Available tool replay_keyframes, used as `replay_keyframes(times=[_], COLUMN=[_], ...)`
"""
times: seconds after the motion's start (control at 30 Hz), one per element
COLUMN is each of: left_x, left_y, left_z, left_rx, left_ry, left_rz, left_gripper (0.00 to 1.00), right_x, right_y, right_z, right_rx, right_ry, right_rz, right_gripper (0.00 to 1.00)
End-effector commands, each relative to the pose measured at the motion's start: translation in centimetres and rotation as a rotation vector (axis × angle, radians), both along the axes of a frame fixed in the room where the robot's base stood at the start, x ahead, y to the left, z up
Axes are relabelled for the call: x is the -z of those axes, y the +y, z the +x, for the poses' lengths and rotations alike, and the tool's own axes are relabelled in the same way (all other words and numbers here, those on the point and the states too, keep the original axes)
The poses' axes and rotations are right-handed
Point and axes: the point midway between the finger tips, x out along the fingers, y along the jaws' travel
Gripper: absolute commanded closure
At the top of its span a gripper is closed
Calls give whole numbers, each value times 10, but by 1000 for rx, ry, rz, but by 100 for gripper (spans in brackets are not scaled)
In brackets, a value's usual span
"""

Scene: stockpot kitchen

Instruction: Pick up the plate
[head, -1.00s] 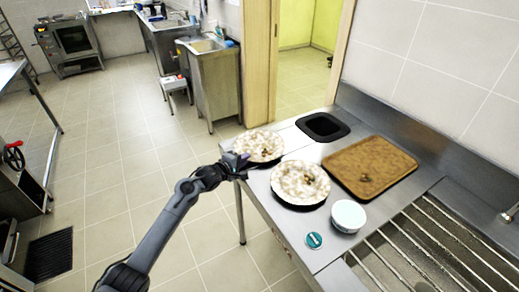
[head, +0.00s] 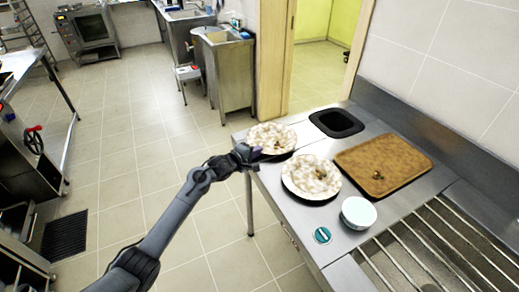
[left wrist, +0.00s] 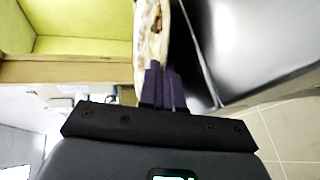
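A round, pale plate with brown food residue (head: 272,136) lies at the far left corner of the steel counter. A second, similar plate (head: 311,176) lies nearer, beside it. My left gripper (head: 251,154) is at the near left rim of the far plate. In the left wrist view, the two purple fingers (left wrist: 163,86) are close together, with the rim of the plate (left wrist: 150,42) running in between them; they look shut on it. The plate's underside and its exact clearance from the counter are hidden. My right gripper is not in view.
The steel counter (head: 279,205) also holds a brown tray (head: 383,163), a white bowl (head: 358,212) and a small teal round item (head: 322,235). A slatted drain area (head: 430,250) is at right. Open floor lies left.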

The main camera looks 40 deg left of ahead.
Motion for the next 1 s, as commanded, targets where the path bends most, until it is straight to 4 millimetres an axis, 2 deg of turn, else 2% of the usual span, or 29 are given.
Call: replay_keyframes(times=[0.33, 0.7, 1.0], left_x=[-46, -86, -105], left_y=[-3, -75, -108], left_z=[1, 16, 24], left_rx=[1, 3, 1], left_ry=[-9, -8, -7], left_rz=[-2, -2, -1], left_gripper=[100, 100, 100], right_x=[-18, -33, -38], right_y=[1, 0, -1], right_z=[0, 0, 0], right_rx=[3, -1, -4], right_ry=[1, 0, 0], right_rz=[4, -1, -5], right_gripper=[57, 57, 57])
